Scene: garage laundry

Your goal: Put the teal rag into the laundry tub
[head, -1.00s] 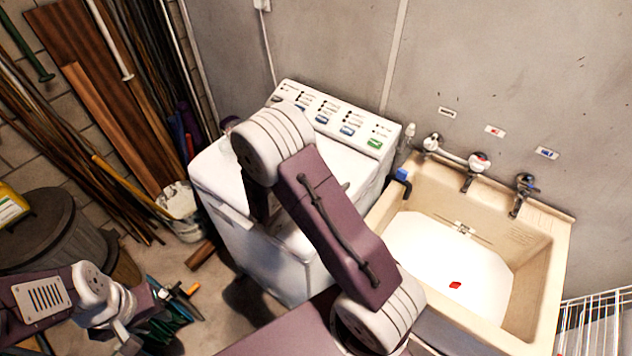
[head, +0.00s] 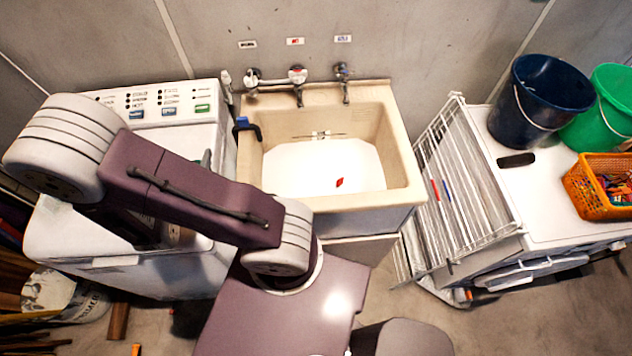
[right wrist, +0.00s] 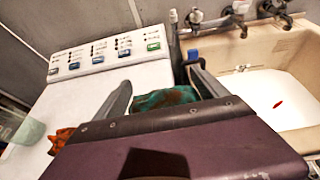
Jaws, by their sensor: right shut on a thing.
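The teal rag (right wrist: 165,98) is bunched between the fingers of my right gripper (right wrist: 160,80) in the right wrist view, and the gripper is shut on it. The rag's lower part is hidden by the gripper body. Both are over the washing machine's top, to the left of the laundry tub. In the head view my right arm hides most of the gripper and rag. The laundry tub (head: 408,170) is cream, with a white bottom and a small red thing (head: 340,182) lying in it. It also shows in the right wrist view (right wrist: 262,52). My left gripper is out of view.
The white washing machine (head: 85,245) stands left of the tub. Taps (head: 298,76) are above the tub's back edge. A white wire rack (head: 462,190) stands right of it. Farther right are a dark blue bucket (head: 535,105), a green bucket (head: 605,110) and an orange basket (head: 590,195).

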